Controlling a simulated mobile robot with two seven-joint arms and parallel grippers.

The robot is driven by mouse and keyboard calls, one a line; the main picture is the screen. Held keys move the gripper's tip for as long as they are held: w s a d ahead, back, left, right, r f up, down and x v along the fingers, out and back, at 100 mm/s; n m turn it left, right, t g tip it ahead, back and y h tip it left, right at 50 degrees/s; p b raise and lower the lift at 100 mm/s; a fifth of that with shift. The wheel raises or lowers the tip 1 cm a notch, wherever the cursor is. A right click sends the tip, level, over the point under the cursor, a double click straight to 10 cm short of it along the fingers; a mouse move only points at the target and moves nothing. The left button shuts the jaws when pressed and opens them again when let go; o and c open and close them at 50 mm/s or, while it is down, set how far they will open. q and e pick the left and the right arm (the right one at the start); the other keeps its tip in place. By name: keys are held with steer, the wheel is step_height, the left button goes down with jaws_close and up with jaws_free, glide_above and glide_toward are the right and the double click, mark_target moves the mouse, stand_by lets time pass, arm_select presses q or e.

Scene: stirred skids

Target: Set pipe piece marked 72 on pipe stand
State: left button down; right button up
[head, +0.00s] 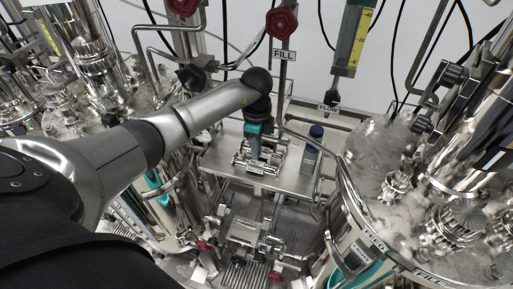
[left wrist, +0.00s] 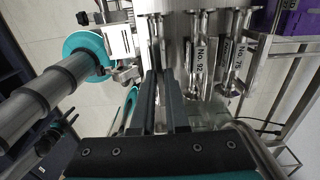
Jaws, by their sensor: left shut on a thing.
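My left gripper (head: 255,155) points down over a metal shelf in the head view. In the left wrist view its two dark fingers (left wrist: 161,78) are close together, shut on a slim shiny metal pipe piece (left wrist: 157,38). I cannot read a number on this piece. In the head view small shiny pipe parts (head: 256,167) show under the gripper. My right gripper is not in view.
A blue-capped bottle (head: 312,148) stands right of the gripper on the shelf (head: 219,160). Steel vessels (head: 385,165) crowd both sides, with a bent pipe near the shelf's right edge. A lower rack (head: 243,232) holds more metal parts. A red-handled valve (head: 281,22) is behind.

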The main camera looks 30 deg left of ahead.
arm_select(q)
steer(key=shift+f, duration=0.15)
steer(key=c, duration=0.8)
jaws_free()
steer(key=shift+c, duration=0.2)
step_height(320, 180, up, 8)
steer(key=shift+f, duration=0.2)
steer(key=shift+s, duration=0.1)
